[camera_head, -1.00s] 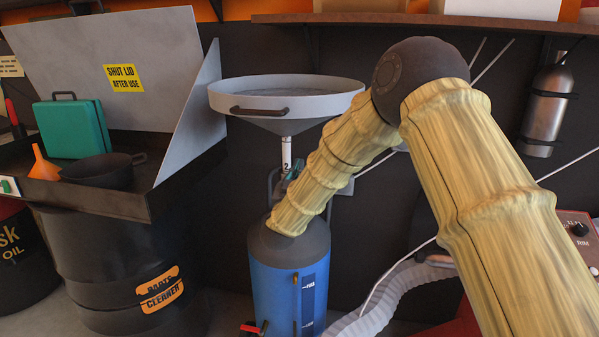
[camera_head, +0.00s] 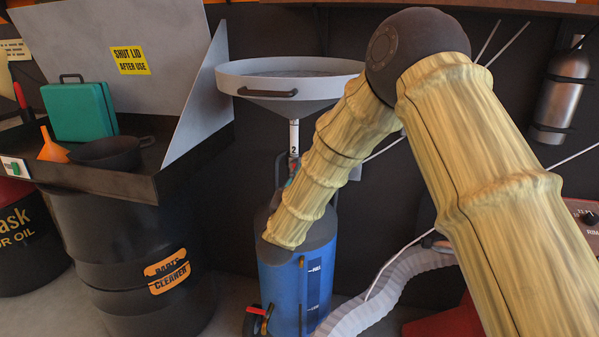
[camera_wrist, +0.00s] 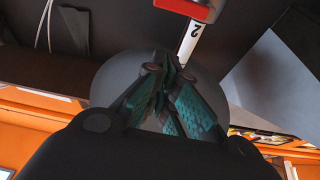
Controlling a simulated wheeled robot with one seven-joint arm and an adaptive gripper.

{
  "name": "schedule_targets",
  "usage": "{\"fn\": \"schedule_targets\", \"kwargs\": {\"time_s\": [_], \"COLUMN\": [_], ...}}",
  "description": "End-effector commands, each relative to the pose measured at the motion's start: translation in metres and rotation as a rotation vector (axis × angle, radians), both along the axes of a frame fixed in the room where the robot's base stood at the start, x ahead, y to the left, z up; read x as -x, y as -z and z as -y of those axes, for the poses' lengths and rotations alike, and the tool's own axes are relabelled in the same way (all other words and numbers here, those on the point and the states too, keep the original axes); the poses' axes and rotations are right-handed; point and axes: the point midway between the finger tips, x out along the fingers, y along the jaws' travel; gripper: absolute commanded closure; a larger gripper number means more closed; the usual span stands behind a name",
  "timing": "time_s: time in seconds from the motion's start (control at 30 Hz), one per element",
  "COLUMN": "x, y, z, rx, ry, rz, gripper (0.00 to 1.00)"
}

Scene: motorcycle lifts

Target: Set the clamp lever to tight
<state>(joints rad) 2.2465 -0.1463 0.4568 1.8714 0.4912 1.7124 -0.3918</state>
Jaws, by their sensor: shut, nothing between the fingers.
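A red part, likely the clamp lever (camera_wrist: 182,7), shows at the top edge of the wrist view, cut off by the frame. It lies across the white post (camera_wrist: 192,42) marked 2; its setting cannot be read. The post (camera_head: 294,135) also shows under the grey drain pan (camera_head: 257,84) in the head view, where my arm hides most of the clamp. My gripper (camera_wrist: 172,66) is shut and empty, its teal fingers together in front of the pan's underside. It appears a little apart from the post and red part.
The blue tank (camera_head: 283,285) stands below the pan, with a red-handled valve (camera_head: 260,312) low on its front. A parts cleaner (camera_head: 130,250) with a raised lid (camera_head: 125,85) stands at left. A pale corrugated hose (camera_head: 385,300) curves at right.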

Motion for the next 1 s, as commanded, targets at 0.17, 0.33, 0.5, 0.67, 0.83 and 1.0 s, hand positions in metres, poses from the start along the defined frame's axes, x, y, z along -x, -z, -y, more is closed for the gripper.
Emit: {"fn": "schedule_targets", "kwargs": {"time_s": [0.17, 0.33, 0.5, 0.67, 0.83, 1.0], "x": [0.004, 0.026, 0.069, 0.126, 0.199, 0.283], "y": [0.037, 0.12, 0.204, 0.272, 0.329, 0.37], "z": [0.013, 0.041, 0.072, 0.101, 0.132, 0.162], "rx": [0.007, 0.013, 0.002, -0.019, -0.05, -0.09], "ry": [-0.038, -0.114, -0.176, -0.214, -0.239, -0.247], "rz": [-0.099, -0.322, -0.563, -0.789, -1.026, -1.259], "gripper": [1.0, 1.0, 1.0, 1.0, 1.0, 1.0]}}
